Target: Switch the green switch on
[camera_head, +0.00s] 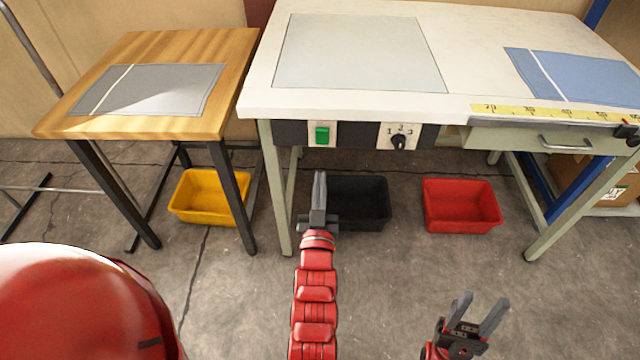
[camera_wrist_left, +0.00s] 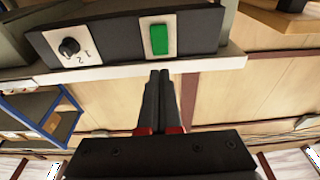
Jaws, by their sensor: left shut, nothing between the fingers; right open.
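The green switch (camera_head: 322,135) sits on a light plate on the dark panel under the front edge of the white table. It also shows in the left wrist view (camera_wrist_left: 159,39), just past my left fingertips. My left gripper (camera_head: 319,174) is shut and empty, and in the head view it appears below the switch. In the left wrist view my left gripper (camera_wrist_left: 159,75) points toward the switch, with a visible gap between them. Whether the switch is on or off cannot be told. My right gripper (camera_head: 482,308) is open and empty at the bottom right, away from the panel.
A black rotary knob (camera_head: 398,142) is right of the switch on the same panel. The white table (camera_head: 460,60) holds a grey sheet and a blue cloth (camera_head: 585,80). A wooden table (camera_head: 190,45) stands left. Yellow (camera_head: 207,205), black (camera_head: 365,212) and red (camera_head: 462,215) bins are on the floor.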

